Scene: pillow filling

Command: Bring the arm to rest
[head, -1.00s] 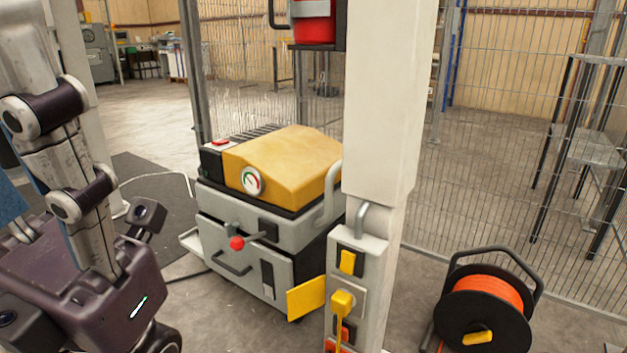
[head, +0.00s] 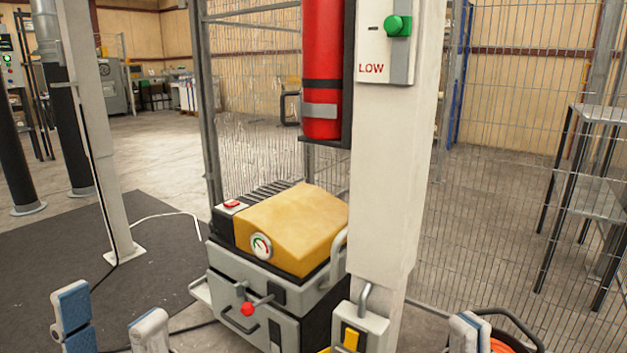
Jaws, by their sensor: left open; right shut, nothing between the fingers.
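My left gripper (head: 111,316) is at the lower left of the head view. Its two blue-and-white fingers stand wide apart with nothing between them. My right gripper (head: 468,333) shows at the bottom edge, right of the white post. Its blue-and-white fingertips are together and hold nothing. The lower parts of both grippers and most of both arms are cut off by the frame.
A grey machine with a yellow cover (head: 292,228) stands in the middle. The white post (head: 388,190) carries a green knob and a red cylinder (head: 322,70). A partly hidden cable reel (head: 500,345) is at the lower right. Wire fencing (head: 500,150) runs behind.

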